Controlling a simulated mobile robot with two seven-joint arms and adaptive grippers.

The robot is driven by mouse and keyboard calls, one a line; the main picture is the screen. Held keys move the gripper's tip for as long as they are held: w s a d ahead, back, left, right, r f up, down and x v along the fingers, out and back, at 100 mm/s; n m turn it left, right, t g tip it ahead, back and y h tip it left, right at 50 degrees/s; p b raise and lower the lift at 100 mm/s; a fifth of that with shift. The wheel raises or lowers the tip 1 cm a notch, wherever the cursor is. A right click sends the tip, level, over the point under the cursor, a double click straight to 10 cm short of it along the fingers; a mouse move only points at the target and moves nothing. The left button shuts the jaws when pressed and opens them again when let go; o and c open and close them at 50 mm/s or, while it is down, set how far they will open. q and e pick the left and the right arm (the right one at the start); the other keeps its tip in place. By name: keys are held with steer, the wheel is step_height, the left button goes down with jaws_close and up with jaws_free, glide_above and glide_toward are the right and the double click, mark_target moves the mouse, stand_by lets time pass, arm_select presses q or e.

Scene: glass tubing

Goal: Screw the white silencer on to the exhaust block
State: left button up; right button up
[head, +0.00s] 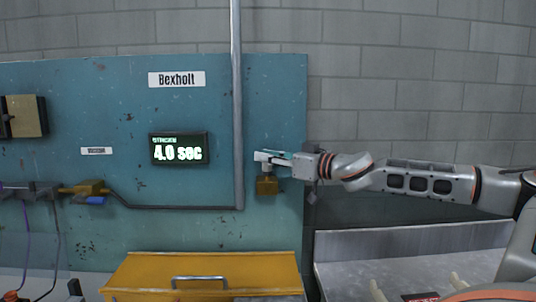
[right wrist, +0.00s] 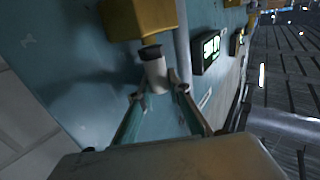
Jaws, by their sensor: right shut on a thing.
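The white silencer (right wrist: 156,74) is a short cylinder with a dark end, seen in the right wrist view. My right gripper (right wrist: 155,88) is shut on it, with one fingertip on each side. The dark end faces the brass-coloured exhaust block (right wrist: 140,17); I cannot tell whether they touch. In the head view the right gripper (head: 272,157) reaches in from the right, just above the exhaust block (head: 266,187) on the teal panel. A small white part at its fingertips there looks like the silencer (head: 261,156). My left gripper is not in view.
A vertical grey pipe (head: 237,105) runs just left of the block. A lit display (head: 179,149) reads 4.0 sec. Another brass fitting (head: 85,188) with a dark line sits further left. A yellow drawer unit (head: 205,268) and a grey bench (head: 410,255) stand below.

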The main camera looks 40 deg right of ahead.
steer(key=shift+r+m+h+p, duration=0.1)
steer(key=shift+m+h+p, duration=0.75)
steer(key=shift+h, duration=0.35)
steer(key=o, duration=0.9)
steer(key=shift+d, duration=0.1)
